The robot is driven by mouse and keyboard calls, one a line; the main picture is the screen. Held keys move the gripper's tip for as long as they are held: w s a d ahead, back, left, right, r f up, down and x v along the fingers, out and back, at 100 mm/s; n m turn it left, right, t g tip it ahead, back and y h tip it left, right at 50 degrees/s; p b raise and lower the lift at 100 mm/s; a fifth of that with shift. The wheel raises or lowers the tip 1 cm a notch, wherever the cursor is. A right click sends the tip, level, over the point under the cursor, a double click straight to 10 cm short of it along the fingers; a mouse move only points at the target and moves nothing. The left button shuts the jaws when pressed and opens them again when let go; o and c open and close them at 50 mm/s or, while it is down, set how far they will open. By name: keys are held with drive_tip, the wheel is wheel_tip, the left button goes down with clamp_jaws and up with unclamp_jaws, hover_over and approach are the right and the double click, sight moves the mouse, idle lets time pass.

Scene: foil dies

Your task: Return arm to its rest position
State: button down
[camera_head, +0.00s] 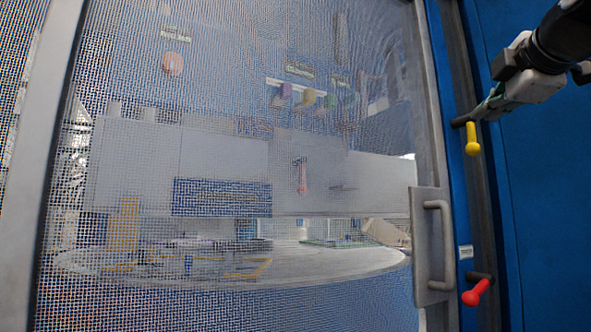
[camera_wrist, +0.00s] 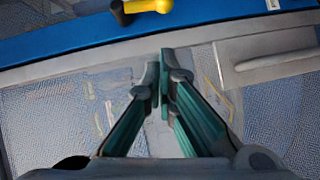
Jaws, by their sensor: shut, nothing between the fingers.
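My gripper (camera_head: 482,112) is at the upper right of the head view, close to a yellow-handled lever (camera_head: 472,139) on the blue frame. In the wrist view my gripper (camera_wrist: 161,62) has its two fingers together, with nothing between them. The yellow lever also shows at the top of the wrist view (camera_wrist: 146,6), beyond the fingertips and apart from them. Whether the gripper touches the lever cannot be told from the head view.
A mesh door (camera_head: 230,110) with a grey frame fills most of the head view. Its grey handle (camera_head: 438,245) is at the lower right. A red-handled lever (camera_head: 475,293) sits below the yellow one. A blue panel (camera_head: 550,220) stands at the right. Behind the mesh is a round pale table (camera_head: 330,262).

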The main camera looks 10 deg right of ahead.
drive_tip(key=s+a+f+m+g+y, duration=0.2)
drive_tip(key=a+f, duration=0.3)
drive_tip(key=f, duration=0.4)
drive_tip(key=s+a+f+m+g+y, duration=0.1)
drive_tip(key=s+a+f+m+g, duration=0.15)
drive_tip(key=a+f, duration=0.45)
drive_tip(key=s+a+f+m+g+y, duration=0.1)
drive_tip(key=a+f+m+g+y, duration=0.15)
drive_tip(key=f, duration=0.95)
drive_tip(key=s+a+f+m+g+h, duration=0.1)
drive_tip(key=s+a+f+m+g, duration=0.15)
drive_tip(key=s+f, duration=0.6)
drive_tip(key=s+a+f+m+g, duration=0.2)
drive_tip(key=s+f+g, duration=0.2)
drive_tip(key=s+f, duration=0.4)
drive_tip(key=s+a+f+m+g+h, duration=0.1)
drive_tip(key=s+a+f+m+g, duration=0.15)
drive_tip(key=s+f, duration=0.5)
wheel_tip(320, 180, up, 33)
drive_tip(key=w+t+p, duration=0.1)
drive_tip(key=t+p, duration=0.2)
drive_tip(key=p, duration=2.9)
drive_tip(key=shift+w+d+r+n+t+p, duration=0.15)
drive_tip(key=shift+w+d+n+t+p, duration=0.2)
drive_tip(key=shift+w+d+t, duration=0.1)
